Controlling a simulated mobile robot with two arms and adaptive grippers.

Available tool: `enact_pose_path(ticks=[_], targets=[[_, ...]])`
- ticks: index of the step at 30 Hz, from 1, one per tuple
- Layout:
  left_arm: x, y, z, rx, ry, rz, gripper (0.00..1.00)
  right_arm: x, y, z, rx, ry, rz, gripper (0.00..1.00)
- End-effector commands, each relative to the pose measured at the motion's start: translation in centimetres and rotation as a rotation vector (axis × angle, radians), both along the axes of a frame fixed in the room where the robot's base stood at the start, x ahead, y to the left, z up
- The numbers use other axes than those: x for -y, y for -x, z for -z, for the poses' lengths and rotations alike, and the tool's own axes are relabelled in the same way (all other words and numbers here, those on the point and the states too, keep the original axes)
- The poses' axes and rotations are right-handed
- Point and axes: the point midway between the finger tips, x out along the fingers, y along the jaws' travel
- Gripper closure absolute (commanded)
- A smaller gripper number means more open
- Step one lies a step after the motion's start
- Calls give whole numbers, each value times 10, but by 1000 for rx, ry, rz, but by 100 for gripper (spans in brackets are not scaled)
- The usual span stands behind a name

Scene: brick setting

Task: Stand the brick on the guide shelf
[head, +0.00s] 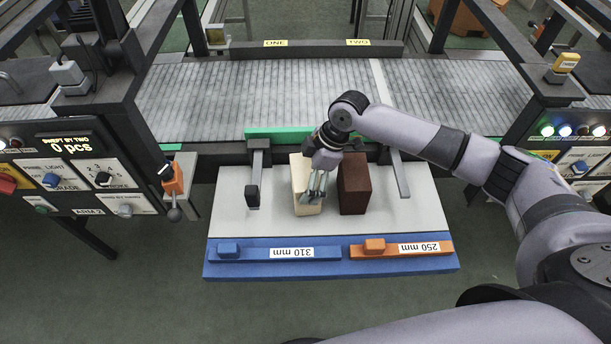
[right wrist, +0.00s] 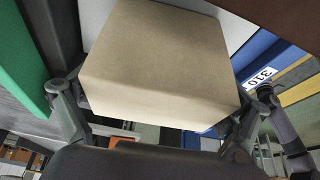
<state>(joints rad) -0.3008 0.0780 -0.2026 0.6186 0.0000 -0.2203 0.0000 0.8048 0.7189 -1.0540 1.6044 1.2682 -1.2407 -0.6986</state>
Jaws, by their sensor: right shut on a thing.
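In the right wrist view the cream brick (right wrist: 155,55) fills the middle, with a finger on each side. Whether its underside touches the shelf is hidden. A dark brown brick (head: 354,186) stands just right of the cream one, apart from my gripper. My left gripper is out of view.
A blue 310 mm bar (head: 280,253) and an orange 250 mm bar (head: 400,249) lie along the shelf's front edge. The guide arms (head: 256,165) and (head: 398,175) flank the bricks. A green strip (head: 290,134) and the slatted conveyor (head: 255,95) lie behind. Control panels stand at both sides.

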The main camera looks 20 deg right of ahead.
Motion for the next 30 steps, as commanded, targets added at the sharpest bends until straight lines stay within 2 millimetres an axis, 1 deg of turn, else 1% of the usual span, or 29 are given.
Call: enact_pose_path(ticks=[11,12,14,24,27,30], targets=[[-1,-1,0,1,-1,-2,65,-1,-1,5,4,-2,-1,58],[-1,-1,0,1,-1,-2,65,0,0,6,1,0,-1,4],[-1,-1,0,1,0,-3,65,0,0,6,1,0,-1,0],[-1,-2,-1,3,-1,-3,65,0,0,4,1,0,-1,0],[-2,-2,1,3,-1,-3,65,2,-1,-1,3,-1,1,0],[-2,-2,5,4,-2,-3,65,8,0,-15,5,0,1,0]])
